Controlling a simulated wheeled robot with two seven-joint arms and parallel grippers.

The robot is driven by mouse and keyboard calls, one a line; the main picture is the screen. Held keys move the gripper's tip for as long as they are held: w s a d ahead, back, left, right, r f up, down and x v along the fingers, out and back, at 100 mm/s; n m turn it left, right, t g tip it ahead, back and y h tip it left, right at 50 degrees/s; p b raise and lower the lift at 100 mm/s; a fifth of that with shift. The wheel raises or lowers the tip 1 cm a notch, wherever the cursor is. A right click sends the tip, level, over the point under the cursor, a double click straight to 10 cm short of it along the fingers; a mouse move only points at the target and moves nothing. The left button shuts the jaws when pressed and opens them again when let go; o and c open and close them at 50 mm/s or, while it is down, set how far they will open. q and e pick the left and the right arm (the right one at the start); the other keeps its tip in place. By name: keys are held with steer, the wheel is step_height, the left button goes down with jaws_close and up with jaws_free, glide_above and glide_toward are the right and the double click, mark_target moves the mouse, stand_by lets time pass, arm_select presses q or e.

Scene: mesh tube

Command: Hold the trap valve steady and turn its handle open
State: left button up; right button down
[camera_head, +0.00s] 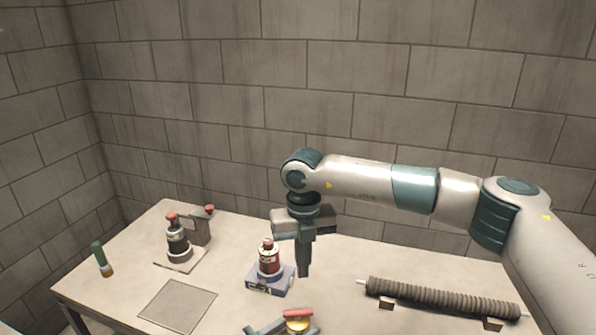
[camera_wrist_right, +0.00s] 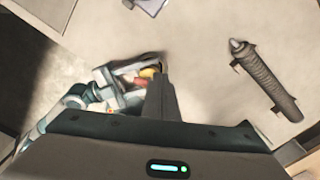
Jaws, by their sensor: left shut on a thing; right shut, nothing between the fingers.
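The trap valve (camera_head: 298,320), with a yellow body and a red handle on top, shows at the bottom edge of the head view. My left gripper (camera_head: 280,327) is shut on it; the picture edge cuts off most of this gripper. In the right wrist view the valve's red and yellow parts (camera_wrist_right: 149,73) show between the left gripper's fingers (camera_wrist_right: 132,80). My right gripper (camera_head: 303,268) points down, shut and empty, above the table behind the valve. In the right wrist view its fingertips (camera_wrist_right: 160,68) overlap the valve's right side; I cannot tell whether they touch.
A ribbed mesh tube (camera_head: 440,299) lies on two supports at right. A black, red-topped device (camera_head: 177,242), a green-capped vial (camera_head: 101,257) and a bare square plate (camera_head: 178,306) are at left.

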mark_target(298, 315)
step_height(298, 315, down, 7)
stand_by(0.9)
steer(key=shift+s+a, duration=0.15)
steer(key=shift+s, duration=0.45)
stand_by(1.3)
steer(key=shift+a, duration=0.8)
steer(key=shift+s+a, duration=0.3)
steer(key=shift+a, duration=0.4)
stand_by(0.6)
steer(key=shift+w+a, duration=0.25)
steer(key=shift+w, duration=0.05)
stand_by(0.6)
